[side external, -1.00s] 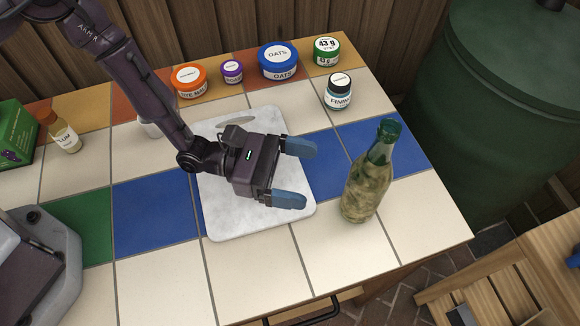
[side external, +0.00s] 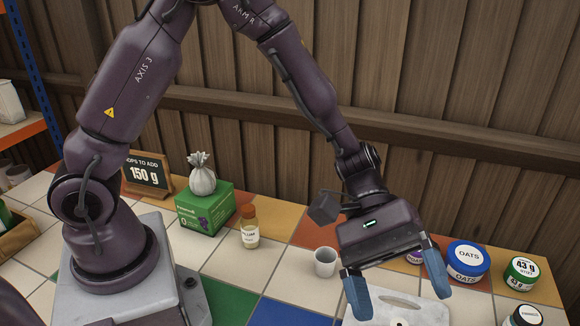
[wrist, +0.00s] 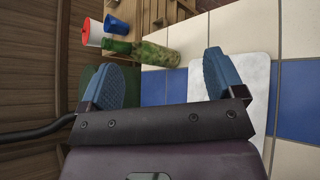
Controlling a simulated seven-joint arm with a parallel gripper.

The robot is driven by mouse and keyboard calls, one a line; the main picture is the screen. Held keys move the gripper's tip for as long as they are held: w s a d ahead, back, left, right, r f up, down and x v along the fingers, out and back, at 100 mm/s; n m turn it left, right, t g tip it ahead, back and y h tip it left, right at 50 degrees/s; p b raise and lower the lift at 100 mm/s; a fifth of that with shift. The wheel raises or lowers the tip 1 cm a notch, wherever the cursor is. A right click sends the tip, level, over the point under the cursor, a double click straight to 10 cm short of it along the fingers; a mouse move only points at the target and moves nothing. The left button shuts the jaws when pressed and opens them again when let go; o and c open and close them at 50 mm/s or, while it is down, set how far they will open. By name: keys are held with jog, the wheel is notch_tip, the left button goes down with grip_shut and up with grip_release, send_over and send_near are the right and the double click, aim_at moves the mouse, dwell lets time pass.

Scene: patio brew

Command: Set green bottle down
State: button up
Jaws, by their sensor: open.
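The green bottle (wrist: 156,54) shows in the wrist view, beyond my fingertips, with its base over the pale tiles and its neck pointing left in the picture. It appears to stand upright near the table's edge, apart from my fingers. It is out of frame in the side view now. My gripper (side external: 398,278) is open and empty, with blue fingers spread above the white board at the lower right of the side view. In the wrist view, my gripper (wrist: 165,82) has nothing between its fingers.
The white board (side external: 425,312) lies under my gripper. An OATS jar (side external: 468,260) and a 43 g jar (side external: 521,273) stand to the right.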

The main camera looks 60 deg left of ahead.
jog(key=s+a+r+m+t+y, duration=0.2)
jog(key=s+a+r+t+y, duration=0.1)
jog(key=a, duration=0.5)
jog(key=s+a+r+m+t+y, duration=0.2)
jog(key=s+a+r+t+y, duration=0.1)
jog(key=a, duration=0.5)
jog(key=s+a+r+m+t+y, duration=0.2)
jog(key=s+a+r+y, duration=0.3)
jog(key=a, duration=0.4)
jog(key=shift+r+m+t+y, duration=0.4)
jog(key=shift+r+y, duration=0.4)
jog(key=shift+r, duration=0.15)
